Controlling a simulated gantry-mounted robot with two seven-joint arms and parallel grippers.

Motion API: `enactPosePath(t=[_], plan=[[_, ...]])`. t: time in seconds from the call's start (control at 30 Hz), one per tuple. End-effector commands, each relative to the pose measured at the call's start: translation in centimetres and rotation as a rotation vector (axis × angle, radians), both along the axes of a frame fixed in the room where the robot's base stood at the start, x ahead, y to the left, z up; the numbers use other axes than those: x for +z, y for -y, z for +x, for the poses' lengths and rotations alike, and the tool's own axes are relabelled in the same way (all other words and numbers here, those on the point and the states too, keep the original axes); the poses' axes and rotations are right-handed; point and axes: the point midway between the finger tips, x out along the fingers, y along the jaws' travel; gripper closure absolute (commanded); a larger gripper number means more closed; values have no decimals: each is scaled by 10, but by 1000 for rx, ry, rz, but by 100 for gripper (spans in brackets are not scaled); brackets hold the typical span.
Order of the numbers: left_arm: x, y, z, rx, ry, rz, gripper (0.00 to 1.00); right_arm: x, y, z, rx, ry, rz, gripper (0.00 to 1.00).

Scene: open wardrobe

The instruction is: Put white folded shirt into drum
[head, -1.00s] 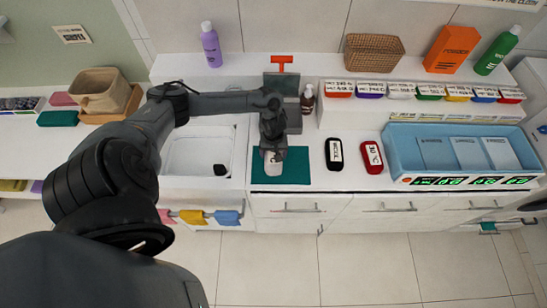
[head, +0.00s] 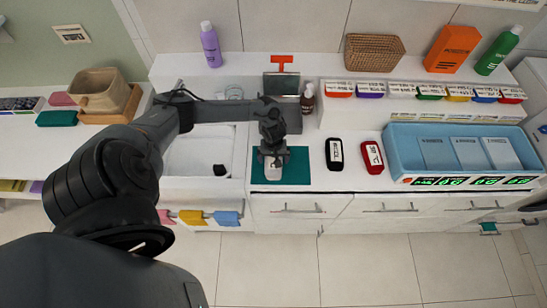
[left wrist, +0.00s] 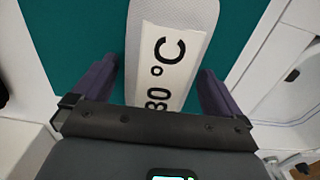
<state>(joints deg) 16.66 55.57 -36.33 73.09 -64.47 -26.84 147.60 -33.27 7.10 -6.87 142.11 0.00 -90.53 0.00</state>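In the left wrist view the white shirt (left wrist: 180,15) carries a printed label reading "80 °C" or similar. The two dark fingers of my left gripper (left wrist: 158,82) stand on either side of it, apart, with the shirt between them. I cannot see a firm grip on it. The drum cannot be clearly made out. My right gripper is not in view.
Black (head: 334,154) and red (head: 371,156) labelled items lie right of the mat. A blue tray (head: 392,150) stands further right, a sink basin (head: 196,150) is left. A brown pump bottle (head: 307,99) stands behind. The floor in front is clear.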

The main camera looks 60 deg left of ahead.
Motion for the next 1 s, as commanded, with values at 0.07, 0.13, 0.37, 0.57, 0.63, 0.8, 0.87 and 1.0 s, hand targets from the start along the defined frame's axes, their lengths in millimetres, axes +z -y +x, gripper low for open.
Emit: enactPosePath(t=[0.07,0.13,0.37,0.57,0.63,0.8,0.87,1.0], plan=[[0,0,0,0,0,0,0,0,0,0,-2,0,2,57],[0,0,0,0,0,0,0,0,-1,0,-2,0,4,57],[10,-1,0,0,1,0,0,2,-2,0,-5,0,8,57],[40,-1,0,-1,1,2,0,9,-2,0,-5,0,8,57],[53,0,0,-2,1,0,0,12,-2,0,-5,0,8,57],[84,0,0,-2,1,0,0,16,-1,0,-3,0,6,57],[93,0,0,-1,1,0,0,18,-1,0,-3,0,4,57],[110,0,0,-1,1,0,0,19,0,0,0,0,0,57]])
